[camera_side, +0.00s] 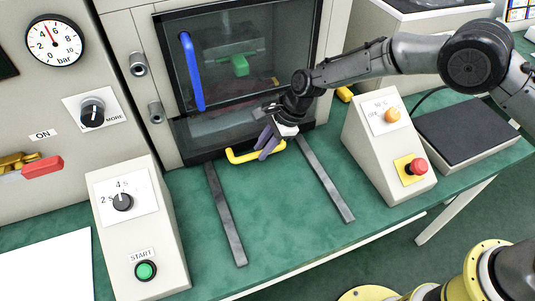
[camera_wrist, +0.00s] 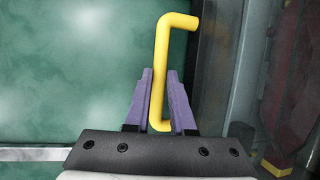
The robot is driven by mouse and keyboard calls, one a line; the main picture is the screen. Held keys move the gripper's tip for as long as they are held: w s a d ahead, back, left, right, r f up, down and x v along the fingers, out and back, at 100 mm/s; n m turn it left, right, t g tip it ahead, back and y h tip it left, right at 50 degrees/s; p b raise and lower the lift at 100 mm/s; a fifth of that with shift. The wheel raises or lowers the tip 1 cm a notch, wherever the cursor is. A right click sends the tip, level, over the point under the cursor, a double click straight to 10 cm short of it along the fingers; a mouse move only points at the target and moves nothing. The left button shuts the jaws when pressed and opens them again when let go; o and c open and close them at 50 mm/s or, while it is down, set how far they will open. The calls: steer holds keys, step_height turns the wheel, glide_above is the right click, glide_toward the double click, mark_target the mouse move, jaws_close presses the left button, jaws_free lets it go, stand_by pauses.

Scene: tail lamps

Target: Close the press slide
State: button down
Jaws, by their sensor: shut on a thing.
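The press slide's yellow handle (camera_side: 242,158) stands out from the dark front (camera_side: 205,148) at the bottom of the press opening. It also shows in the wrist view (camera_wrist: 178,20). My gripper (camera_side: 266,147), with purple fingers, is shut on the handle near its right end in the side view. In the wrist view my gripper (camera_wrist: 160,75) has one finger on each side of the yellow bar. Two grey rails (camera_side: 226,215) (camera_side: 326,180) run out across the green table in front of the press. The slide's body is mostly hidden in the dark opening.
A clear door with a blue handle (camera_side: 192,72) is above the slide; a green part (camera_side: 239,65) shows behind it. Control boxes with a START button (camera_side: 145,270) and a red button (camera_side: 418,167) flank the rails. The table between the rails is clear.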

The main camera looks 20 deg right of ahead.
steer(key=c, duration=0.8)
jaws_free()
steer(key=shift+s, duration=0.1)
steer(key=shift+o, duration=0.2)
steer(key=shift+r, duration=0.1)
steer(key=v, duration=1.3)
steer(key=shift+r, duration=0.3)
steer(key=shift+d, duration=0.1)
